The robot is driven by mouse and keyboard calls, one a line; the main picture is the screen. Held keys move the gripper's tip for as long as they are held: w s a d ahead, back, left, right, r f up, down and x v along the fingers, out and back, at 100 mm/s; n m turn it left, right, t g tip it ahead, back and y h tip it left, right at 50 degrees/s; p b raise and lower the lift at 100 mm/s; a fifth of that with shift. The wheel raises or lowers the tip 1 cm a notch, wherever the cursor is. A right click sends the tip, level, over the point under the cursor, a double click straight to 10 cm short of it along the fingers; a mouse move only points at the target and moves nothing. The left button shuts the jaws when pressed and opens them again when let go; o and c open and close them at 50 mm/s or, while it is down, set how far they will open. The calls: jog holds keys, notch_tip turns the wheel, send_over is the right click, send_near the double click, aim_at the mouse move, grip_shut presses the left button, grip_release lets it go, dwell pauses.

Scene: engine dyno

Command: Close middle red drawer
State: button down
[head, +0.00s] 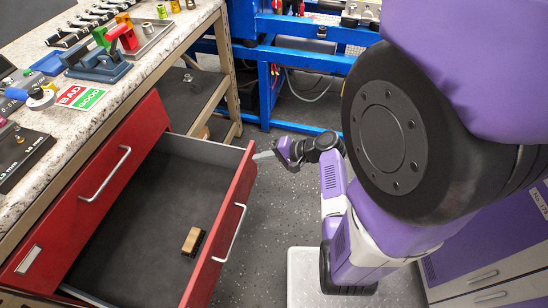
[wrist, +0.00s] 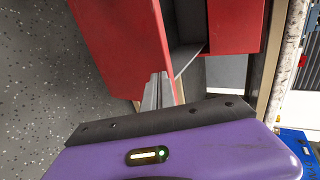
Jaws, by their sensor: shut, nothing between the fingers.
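The red drawer (head: 213,266) stands pulled far open at the lower left, with a dark grey interior and a silver handle (head: 232,235) on its front. My gripper (head: 264,155) is at the far end of the drawer front, close to its upper far corner. In the wrist view, my gripper (wrist: 157,90) has its fingers together and empty, overlapping the lower edge of the red drawer front (wrist: 120,42). I cannot tell whether they touch it.
A shut red drawer (head: 95,190) sits above the open one, under a speckled worktop (head: 140,70) with tools. A small wooden-topped brush or block (head: 193,241) lies in the open drawer. A blue frame (head: 300,57) stands behind.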

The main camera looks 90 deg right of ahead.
jog(key=shift+w+d, duration=0.2)
jog(key=shift+w, duration=0.6)
jog(key=shift+w, duration=0.1)
jog(key=w+d+b, duration=0.2)
jog(key=w+d, duration=0.1)
jog(key=w, duration=1.1)
jog(key=w+d+b, duration=0.2)
jog(key=w+d, duration=0.2)
jog(key=w, duration=1.1)
jog(key=shift+w+b, duration=0.3)
jog(key=shift+s, duration=0.15)
